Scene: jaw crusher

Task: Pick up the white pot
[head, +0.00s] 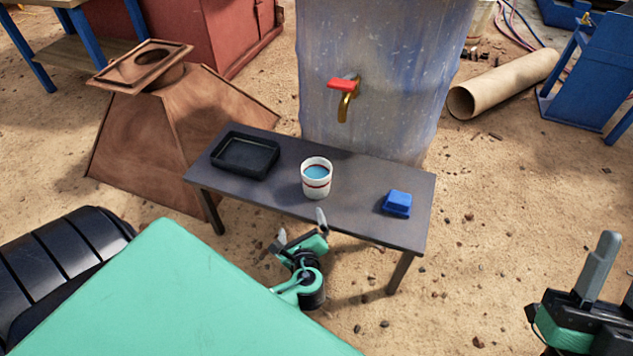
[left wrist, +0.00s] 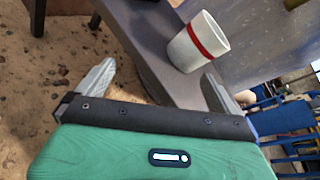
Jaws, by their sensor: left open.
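The white pot (head: 316,180) is a white cup with a red band and a blue inside. It stands upright near the middle of a dark low table (head: 285,205). My left gripper (head: 302,227) is open and empty at the table's near edge, just in front of the pot and apart from it. In the left wrist view the pot (left wrist: 199,42) shows beyond the open fingers (left wrist: 160,74), towards the right finger. My right gripper (head: 603,280) is at the lower right, away from the table and partly cut off by the frame.
A black tray (head: 245,156) lies on the table left of the pot, and a blue block (head: 397,203) lies to its right. A blue-grey barrel (head: 380,95) with a red-handled tap (head: 346,90) stands close behind the table. A rusty hopper (head: 165,125) is at left.

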